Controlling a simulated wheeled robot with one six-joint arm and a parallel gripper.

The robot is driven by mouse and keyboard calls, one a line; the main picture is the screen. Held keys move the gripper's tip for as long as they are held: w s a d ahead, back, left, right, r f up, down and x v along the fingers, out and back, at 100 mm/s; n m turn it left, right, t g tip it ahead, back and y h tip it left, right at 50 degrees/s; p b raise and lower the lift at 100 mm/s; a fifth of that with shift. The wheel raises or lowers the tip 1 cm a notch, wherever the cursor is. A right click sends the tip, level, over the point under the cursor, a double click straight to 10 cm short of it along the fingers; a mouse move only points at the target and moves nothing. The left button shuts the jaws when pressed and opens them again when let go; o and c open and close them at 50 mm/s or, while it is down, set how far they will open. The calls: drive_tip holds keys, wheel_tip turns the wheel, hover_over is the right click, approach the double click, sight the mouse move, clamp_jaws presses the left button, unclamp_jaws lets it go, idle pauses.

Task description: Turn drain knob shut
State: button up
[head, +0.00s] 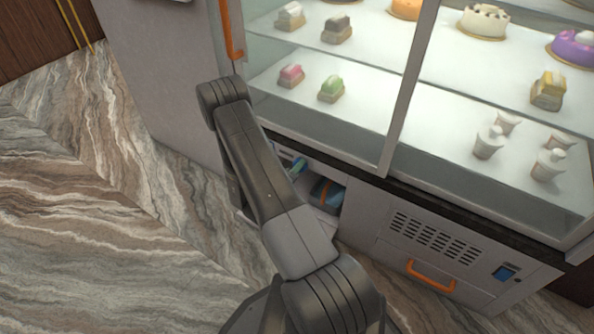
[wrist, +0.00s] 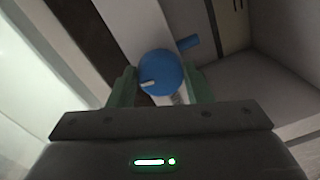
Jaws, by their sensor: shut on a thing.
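The drain knob is a round blue knob with a white pointer mark (wrist: 162,72), seen in the wrist view. The white mark lies toward its left side. My gripper (wrist: 160,84) has its two green fingers on either side of the knob and is shut on it. In the head view my arm reaches down to the lower front of the display case and hides the gripper and the knob.
A small blue piece (wrist: 188,43) sticks out just beyond the knob. The glass display case (head: 400,110) holds cakes and sweets above an open lower compartment (head: 325,195). A vent panel with an orange handle (head: 432,275) is to the right. Marble floor (head: 90,200) is clear at left.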

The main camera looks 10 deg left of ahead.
drive_tip(key=shift+n, duration=0.7)
drive_tip(key=o, duration=1)
drive_tip(key=p+v, duration=0.3)
drive_tip(key=v, duration=1)
drive_tip(key=shift+s+a, duration=0.1)
drive_tip(key=shift+s, duration=0.3)
drive_tip(key=shift+w, duration=0.1)
